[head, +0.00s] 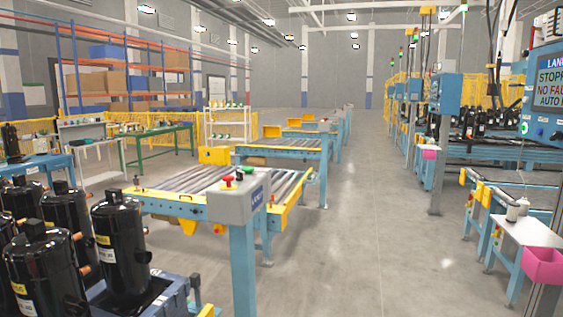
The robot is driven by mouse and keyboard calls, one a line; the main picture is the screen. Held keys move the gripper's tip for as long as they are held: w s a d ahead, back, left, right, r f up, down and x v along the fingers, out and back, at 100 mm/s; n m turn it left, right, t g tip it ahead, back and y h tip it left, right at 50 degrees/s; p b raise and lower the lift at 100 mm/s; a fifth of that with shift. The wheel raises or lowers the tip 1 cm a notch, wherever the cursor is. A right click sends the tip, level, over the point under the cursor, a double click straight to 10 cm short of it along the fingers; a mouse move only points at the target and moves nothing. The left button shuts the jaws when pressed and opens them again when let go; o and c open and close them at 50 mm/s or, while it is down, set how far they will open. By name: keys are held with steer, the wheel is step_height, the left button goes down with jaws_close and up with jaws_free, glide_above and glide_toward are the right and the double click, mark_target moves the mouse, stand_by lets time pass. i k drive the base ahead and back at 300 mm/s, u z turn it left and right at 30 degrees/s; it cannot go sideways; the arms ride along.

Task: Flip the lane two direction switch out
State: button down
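A grey control box (238,200) stands at the near end of a roller conveyor in the middle of the view. Its front label (257,197) begins with "LAN", but the rest is too small to read. On its top are a red mushroom button (228,181), a green button and a small dark knob (239,175). I cannot tell which of these is the direction switch or which way it is set. A blue panel (546,95) at the right edge has a screen reading "STOPP", "NO FAU" and "AUTO", cut off by the frame. My gripper is not in view.
Black compressors (121,245) stand on a blue pallet base at the lower left, left of the conveyor (190,190). A grey-topped bench with a pink bin (544,266) is at the right. The grey floor aisle (370,230) between is clear.

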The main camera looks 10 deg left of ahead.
mark_target(239, 175)
steer(key=u, duration=0.15)
steer(key=i, duration=1.55)
steer(key=u, duration=0.5)
